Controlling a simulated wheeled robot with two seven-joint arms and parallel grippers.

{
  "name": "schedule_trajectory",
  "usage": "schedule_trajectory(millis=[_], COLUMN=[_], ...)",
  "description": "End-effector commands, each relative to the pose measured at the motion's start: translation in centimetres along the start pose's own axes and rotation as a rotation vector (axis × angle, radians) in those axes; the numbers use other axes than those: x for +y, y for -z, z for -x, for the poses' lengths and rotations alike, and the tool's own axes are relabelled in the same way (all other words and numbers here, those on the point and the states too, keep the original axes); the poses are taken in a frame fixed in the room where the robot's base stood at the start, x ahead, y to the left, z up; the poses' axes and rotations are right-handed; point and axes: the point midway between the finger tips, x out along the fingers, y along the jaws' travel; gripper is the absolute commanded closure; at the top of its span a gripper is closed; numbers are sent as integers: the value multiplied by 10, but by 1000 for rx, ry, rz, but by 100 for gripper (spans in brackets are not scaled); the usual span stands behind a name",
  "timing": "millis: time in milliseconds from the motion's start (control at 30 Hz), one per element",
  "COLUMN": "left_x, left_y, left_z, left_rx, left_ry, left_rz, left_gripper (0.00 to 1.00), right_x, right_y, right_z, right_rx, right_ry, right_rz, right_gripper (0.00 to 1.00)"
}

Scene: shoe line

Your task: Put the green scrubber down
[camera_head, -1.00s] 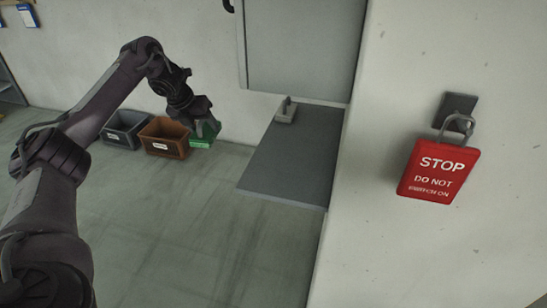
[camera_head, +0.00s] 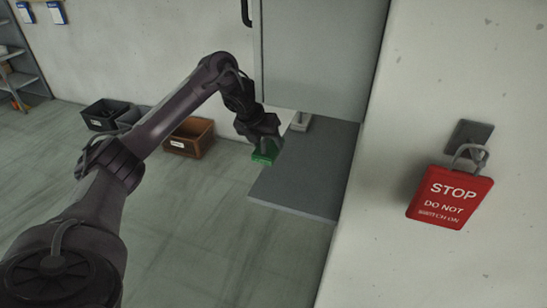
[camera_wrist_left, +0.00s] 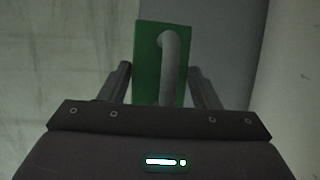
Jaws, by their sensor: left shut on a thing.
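The green scrubber (camera_head: 264,158) is at the end of my left arm in the head view, near the left edge of the grey platform. In the left wrist view the scrubber (camera_wrist_left: 148,65) is a green block with a grey curved handle (camera_wrist_left: 172,65) between the fingers. My left gripper (camera_head: 265,146) is shut on it; it also shows in the left wrist view (camera_wrist_left: 160,85). I cannot tell whether the scrubber touches a surface. My right gripper is not in view.
The dark grey platform (camera_head: 310,182) lies beside the wall, with a small grey handled object (camera_head: 301,121) at its back. A brown bin (camera_head: 190,138) and a dark bin (camera_head: 104,114) stand at left. A red STOP tag (camera_head: 450,198) hangs at right. The front floor is clear.

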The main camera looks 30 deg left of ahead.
Motion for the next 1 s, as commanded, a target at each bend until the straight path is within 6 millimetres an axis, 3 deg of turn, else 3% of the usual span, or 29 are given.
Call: schedule_trajectory(millis=[67,567,667,900,933,1000], left_x=[-17,-3,-9,-9,-9,-9], left_y=[0,26,27,29,29,29], left_z=[1,-57,-63,-67,-67,-67], left_rx=[2,5,1,0,0,0], left_ry=[1,-2,0,-1,-1,-1], left_rz=[-3,1,0,-1,-1,-1], left_gripper=[61,61,61,61,39,30], right_x=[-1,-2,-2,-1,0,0], right_y=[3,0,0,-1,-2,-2], right_z=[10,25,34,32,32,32], right_rx=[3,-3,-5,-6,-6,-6], right_ry=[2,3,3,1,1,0], right_rz=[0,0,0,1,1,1], right_gripper=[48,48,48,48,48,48])
